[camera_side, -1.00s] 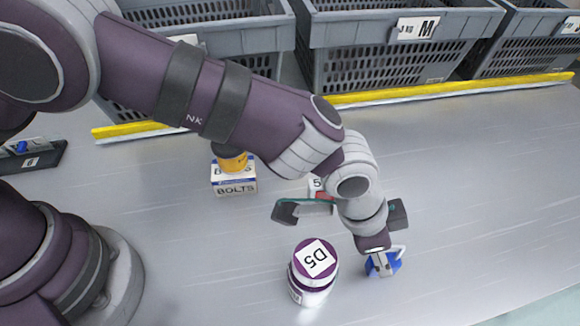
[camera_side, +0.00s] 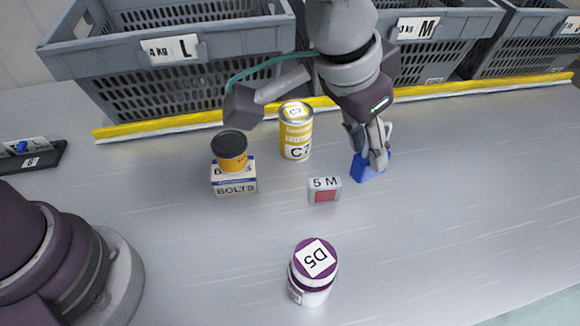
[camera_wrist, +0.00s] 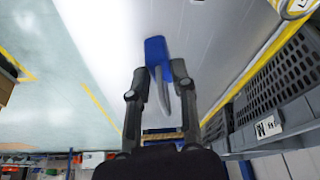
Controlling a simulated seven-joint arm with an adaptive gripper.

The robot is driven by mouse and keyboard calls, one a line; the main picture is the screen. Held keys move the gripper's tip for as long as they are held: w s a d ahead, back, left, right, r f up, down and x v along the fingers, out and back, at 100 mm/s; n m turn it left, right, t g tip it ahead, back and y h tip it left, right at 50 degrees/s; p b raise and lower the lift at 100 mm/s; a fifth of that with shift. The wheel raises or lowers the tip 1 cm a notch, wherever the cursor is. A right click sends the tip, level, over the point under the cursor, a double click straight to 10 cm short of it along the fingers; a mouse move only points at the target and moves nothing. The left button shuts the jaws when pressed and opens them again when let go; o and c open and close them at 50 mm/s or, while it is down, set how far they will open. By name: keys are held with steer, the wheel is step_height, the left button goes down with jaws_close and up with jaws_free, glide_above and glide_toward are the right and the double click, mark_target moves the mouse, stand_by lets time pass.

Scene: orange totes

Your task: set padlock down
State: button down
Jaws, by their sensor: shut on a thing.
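The padlock has a blue body (camera_side: 366,170) and a grey shackle. In the side view it is right of the small 5 M box, at or just above the grey table; I cannot tell whether it touches. My gripper (camera_side: 376,158) points down at it and is shut on its upper part. The wrist view shows the padlock (camera_wrist: 156,50) between the two dark fingertips of my gripper (camera_wrist: 158,72). The fingers partly hide the shackle.
Left of the padlock are the 5 M box (camera_side: 324,190), a yellow C7 can (camera_side: 296,138) and a bolts box (camera_side: 234,185) with an orange jar (camera_side: 230,155) on top. A purple-lidded D5 jar (camera_side: 312,272) stands in front. A yellow strip (camera_side: 450,91) and grey totes (camera_side: 165,75) line the back.

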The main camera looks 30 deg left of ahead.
steer(key=w+a+n+g+y, duration=0.15)
steer(key=a+n+y, duration=0.45)
steer(key=a+n, duration=1.1)
steer(key=s+a+n+g, duration=0.3)
steer(key=s+a+n, duration=0.1)
steer(key=a+n, duration=0.35)
steer(key=s+a+n+g, duration=0.3)
steer(key=a+n, duration=0.3)
steer(key=n, duration=0.2)
steer(key=shift+t+h, duration=0.25)
steer(key=shift+h, duration=0.05)
step_height(320, 180, down, 14)
steer(key=c, duration=1.4)
jaws_free()
steer(key=shift+f, duration=0.1)
steer(key=o, duration=0.5)
steer(key=shift+c, duration=0.2)
